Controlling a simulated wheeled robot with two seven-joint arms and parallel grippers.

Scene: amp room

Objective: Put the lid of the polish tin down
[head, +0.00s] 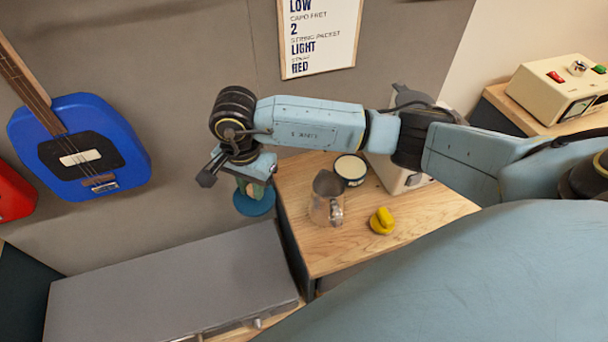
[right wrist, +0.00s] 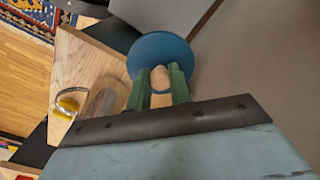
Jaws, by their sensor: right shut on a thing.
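My right gripper (head: 250,187) is shut on the lid, a blue disc (head: 255,203) with a pale wooden knob. In the right wrist view the green fingers (right wrist: 160,88) close on the knob, with the blue disc (right wrist: 165,50) beyond them. The lid appears in the air by the left edge of the wooden top (head: 295,195); its exact height is hard to tell. An open round tin with a dark rim and pale inside (head: 350,168), seemingly the polish tin, stands on the wooden top. My left gripper is out of view.
A metal jug (head: 327,200) stands on the wooden top near the lid, with a yellow object (head: 381,221) to its right. A beige box (head: 400,180) stands behind. The wooden top's front is clear. A blue guitar (head: 105,140) hangs left.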

